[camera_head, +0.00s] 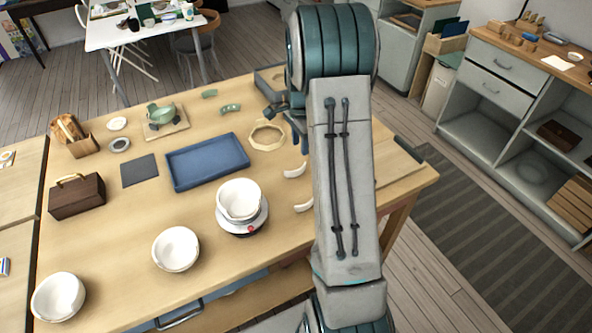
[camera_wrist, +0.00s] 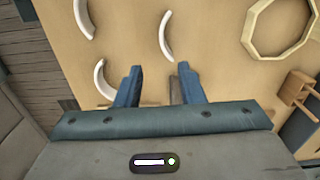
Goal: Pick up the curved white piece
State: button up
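Three curved white pieces lie apart on the wooden table in the wrist view: one at the upper left (camera_wrist: 84,18), one at upper middle (camera_wrist: 164,36), and one left of my fingers (camera_wrist: 101,80). Two curved white pieces show in the head view, an upper one (camera_head: 296,170) and a lower one (camera_head: 304,207), beside my arm. My gripper (camera_wrist: 158,72) is open with nothing between its blue fingers. The upper-middle piece lies just beyond the fingertips, apart from them in the picture. My arm hides part of the table in the head view.
A pale wooden octagonal ring (camera_wrist: 249,25) lies to the right of the pieces. A blue tray (camera_head: 207,180), a white bowl on a scale (camera_head: 240,202) and another white bowl (camera_head: 175,250) stand left of my arm. The table edge is near the pieces.

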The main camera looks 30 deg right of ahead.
send_over(300, 171)
notch_tip(300, 171, down, 6)
jog(key=shift+f+p, duration=0.1)
jog(key=shift+p, duration=0.2)
jog(key=shift+w+a+f+p, duration=0.15)
jog(key=shift+f+p, duration=0.25)
jog(key=shift+f, duration=0.9)
jog(key=shift+w+a+f+p, duration=0.15)
jog(key=shift+f+p, duration=0.25)
jog(key=shift+f, duration=0.85)
jog(key=shift+s, duration=0.1)
grip_shut()
